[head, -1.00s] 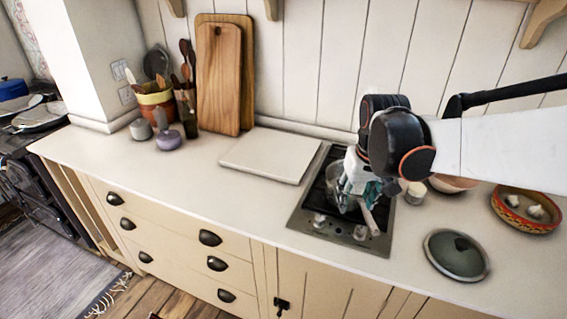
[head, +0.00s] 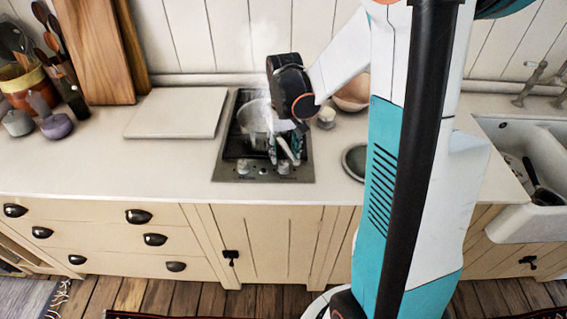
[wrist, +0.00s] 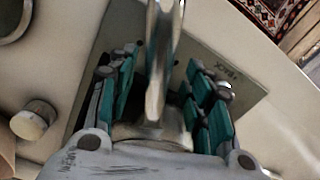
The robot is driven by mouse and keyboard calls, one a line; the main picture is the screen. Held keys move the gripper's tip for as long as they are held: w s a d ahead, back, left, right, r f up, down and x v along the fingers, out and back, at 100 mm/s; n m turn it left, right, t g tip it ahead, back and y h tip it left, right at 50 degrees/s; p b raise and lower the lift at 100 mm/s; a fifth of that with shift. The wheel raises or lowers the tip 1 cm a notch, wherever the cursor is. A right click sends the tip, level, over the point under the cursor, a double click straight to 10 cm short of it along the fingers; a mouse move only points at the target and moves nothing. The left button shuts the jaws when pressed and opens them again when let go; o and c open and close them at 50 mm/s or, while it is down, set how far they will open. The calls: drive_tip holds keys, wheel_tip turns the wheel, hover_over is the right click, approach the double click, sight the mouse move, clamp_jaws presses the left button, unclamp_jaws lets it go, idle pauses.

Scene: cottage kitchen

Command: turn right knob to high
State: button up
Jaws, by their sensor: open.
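The hob (head: 222,160) is a dark cooktop with a steel front strip. Its right knob (head: 284,168) and left knob (head: 243,167) sit on that strip. A steaming metal pot (head: 252,116) stands on the hob. My gripper (head: 287,150) is above the hob's front right, just behind the right knob. In the wrist view my gripper (wrist: 160,95) has its fingers apart, with a pale metal handle (wrist: 157,60), seemingly the pot's, passing between them. I cannot tell whether they touch it. The right knob is not clearly visible in the wrist view.
A white board (head: 177,113) lies left of the hob. A small jar (head: 326,117) and a bowl (head: 352,95) stand to its right. A dark lid (head: 355,161) is partly hidden by my arm. The sink (head: 520,145) is far right. The front left counter is clear.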

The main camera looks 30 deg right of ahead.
sight(284, 164)
drive_tip(key=shift+f+b, duration=0.55)
drive_tip(key=shift+f, duration=1.8)
drive_tip(key=c, duration=1.1)
